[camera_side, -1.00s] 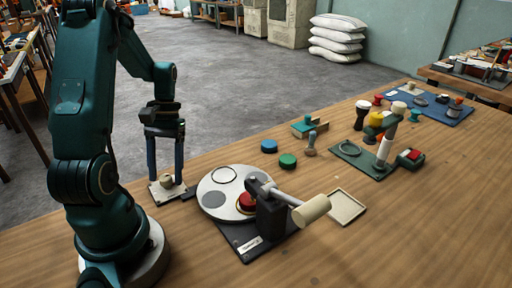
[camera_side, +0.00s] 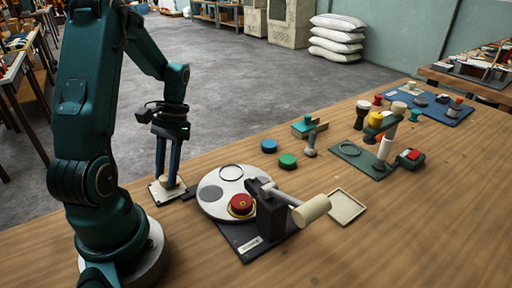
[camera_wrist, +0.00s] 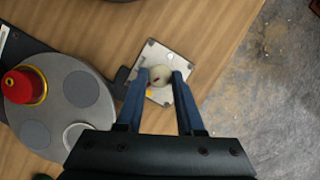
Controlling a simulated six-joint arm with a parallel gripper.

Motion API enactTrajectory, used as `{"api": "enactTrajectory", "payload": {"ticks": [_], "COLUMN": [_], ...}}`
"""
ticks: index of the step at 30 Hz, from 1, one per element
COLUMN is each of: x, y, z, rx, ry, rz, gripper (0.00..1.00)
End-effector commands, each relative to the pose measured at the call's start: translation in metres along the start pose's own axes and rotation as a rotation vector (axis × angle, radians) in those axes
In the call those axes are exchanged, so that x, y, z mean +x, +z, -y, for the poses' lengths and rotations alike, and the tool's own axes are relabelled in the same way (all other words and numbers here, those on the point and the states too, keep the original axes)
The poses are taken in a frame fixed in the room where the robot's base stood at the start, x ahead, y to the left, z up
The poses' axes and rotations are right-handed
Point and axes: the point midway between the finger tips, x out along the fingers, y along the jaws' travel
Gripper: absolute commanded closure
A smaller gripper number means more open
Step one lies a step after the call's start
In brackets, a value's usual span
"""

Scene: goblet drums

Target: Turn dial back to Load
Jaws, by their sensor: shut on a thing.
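The dial is a small round cream knob (camera_wrist: 160,76) on a square white plate (camera_wrist: 179,49) with dark corner screws. It has a small red mark on top, and a yellow patch shows on the plate beside it. In the side view the plate (camera_side: 158,194) lies at the table's left edge, just left of the turntable. My gripper (camera_side: 167,181) points down with its blue fingers on either side of the knob, shut on it. I cannot read any label for Load. The grey-white turntable (camera_side: 214,177) carries a red drum piece (camera_side: 240,203) in a gold ring.
A dark press with a cream-ended lever (camera_side: 311,209) stands over the turntable. An empty tray (camera_side: 346,207) lies right of it. Blue (camera_side: 269,146) and green (camera_side: 288,160) discs lie behind. A green stand (camera_side: 364,160) is farther right. The front right table is clear.

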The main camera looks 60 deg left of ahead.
Motion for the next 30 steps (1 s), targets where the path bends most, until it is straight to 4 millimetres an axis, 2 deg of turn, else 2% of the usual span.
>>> {"api": "enactTrajectory", "payload": {"ticks": [30], "x": [0.0002], "y": [0.0028], "z": [-0.0079], "rx": [0.879], "ry": [-0.366], "rz": [-0.005], "gripper": [1.0]}}
